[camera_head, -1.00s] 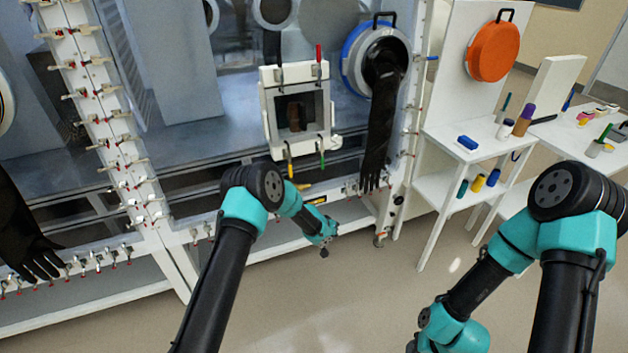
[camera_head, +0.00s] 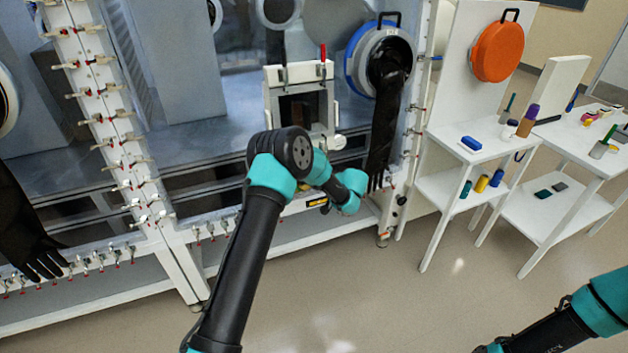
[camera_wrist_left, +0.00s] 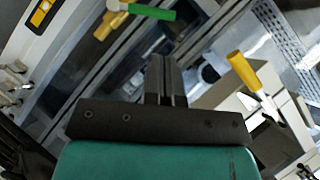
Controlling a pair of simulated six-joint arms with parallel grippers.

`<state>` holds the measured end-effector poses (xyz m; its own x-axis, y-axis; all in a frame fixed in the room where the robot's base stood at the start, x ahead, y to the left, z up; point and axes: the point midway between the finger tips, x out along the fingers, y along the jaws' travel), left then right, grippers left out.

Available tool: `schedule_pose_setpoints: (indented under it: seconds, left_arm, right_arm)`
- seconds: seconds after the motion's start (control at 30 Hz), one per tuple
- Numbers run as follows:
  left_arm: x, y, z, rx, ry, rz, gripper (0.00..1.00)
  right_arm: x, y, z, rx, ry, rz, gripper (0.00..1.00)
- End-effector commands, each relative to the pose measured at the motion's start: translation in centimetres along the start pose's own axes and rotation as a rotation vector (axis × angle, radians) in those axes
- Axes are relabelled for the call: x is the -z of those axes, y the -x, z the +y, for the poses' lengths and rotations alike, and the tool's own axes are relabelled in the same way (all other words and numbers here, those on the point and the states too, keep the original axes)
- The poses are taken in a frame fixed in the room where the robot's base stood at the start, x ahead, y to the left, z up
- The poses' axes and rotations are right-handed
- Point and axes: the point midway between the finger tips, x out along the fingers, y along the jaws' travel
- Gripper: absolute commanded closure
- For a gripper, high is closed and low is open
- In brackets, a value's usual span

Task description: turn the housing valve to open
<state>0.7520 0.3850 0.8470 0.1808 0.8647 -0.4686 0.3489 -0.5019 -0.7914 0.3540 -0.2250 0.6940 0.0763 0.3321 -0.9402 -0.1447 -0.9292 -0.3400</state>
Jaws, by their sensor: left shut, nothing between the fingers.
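In the left wrist view, a yellow fitting (camera_wrist_left: 110,22) with a green handle (camera_wrist_left: 152,12) lies near the top edge and looks like the housing valve. A separate yellow lever handle (camera_wrist_left: 244,72) sits at the right. My left gripper (camera_wrist_left: 165,68) is shut and empty, with its narrow fingers pointing toward the housing, apart from both handles in the picture. In the head view my left wrist is in front of the lower housing and hides the valve area. My right arm enters at the lower right; its gripper is out of frame.
A white-framed port box (camera_head: 303,105) stands behind my left arm. A black glove (camera_head: 384,130) hangs from the blue-ringed port right of it. White side tables (camera_head: 455,155) with small items stand right. The floor between is clear.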

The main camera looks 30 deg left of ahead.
Motion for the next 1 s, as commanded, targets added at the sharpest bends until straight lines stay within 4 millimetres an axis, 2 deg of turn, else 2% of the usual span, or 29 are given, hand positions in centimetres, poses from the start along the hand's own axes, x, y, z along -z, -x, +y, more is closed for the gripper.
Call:
schedule_pose_setpoints:
  seconds: [0.03, 0.13, 0.57, 0.77, 1.0]
  left_arm:
    - [0.2, -0.1, -0.8, 0.029, 0.011, 0.007, 1.0]
    - [0.4, -0.1, -1.5, 0.057, 0.02, 0.017, 1.0]
    - [0.4, -0.6, -1.5, 0.056, 0.02, 0.015, 1.0]
    - [0.4, -2.7, -1.6, 0.055, 0.02, 0.014, 1.0]
    - [0.4, -6.7, -1.8, 0.055, 0.02, 0.014, 1.0]
  right_arm:
    - [0.0, 0.0, 0.0, 0.0, 0.0, 0.0, 0.57]
    - [0.0, 0.0, 0.0, 0.0, 0.0, 0.0, 0.57]
    - [0.0, 0.0, 0.0, 0.0, 0.0, 0.0, 0.57]
    - [0.0, 0.0, 0.0, 0.0, 0.0, 0.0, 0.57]
    - [0.0, 0.0, 0.0, 0.0, 0.0, 0.0, 0.57]
